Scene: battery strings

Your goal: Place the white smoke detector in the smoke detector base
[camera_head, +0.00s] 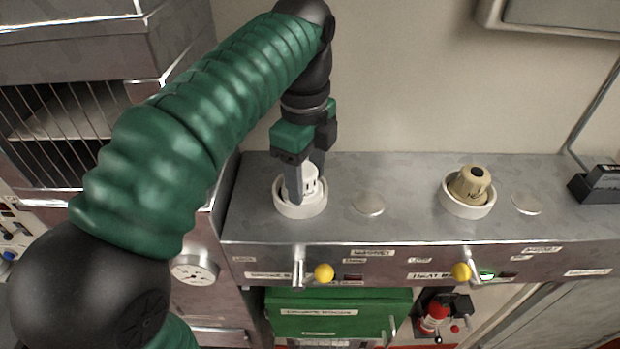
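The white smoke detector (311,183) sits inside the white round smoke detector base (301,210) on the left part of the metal shelf. It looks upright, and its left side is partly hidden by a finger. My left gripper (306,190) points down at the detector, with one finger in front of it and the other behind it. The fingers are apart, with the detector between them. Whether both fingers touch it is hard to see. My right gripper is not in view.
A beige detector (470,184) sits in a second white base (467,208) to the right. Flat round discs (368,204) lie on the metal shelf (410,225). A black device (597,185) stands at the far right.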

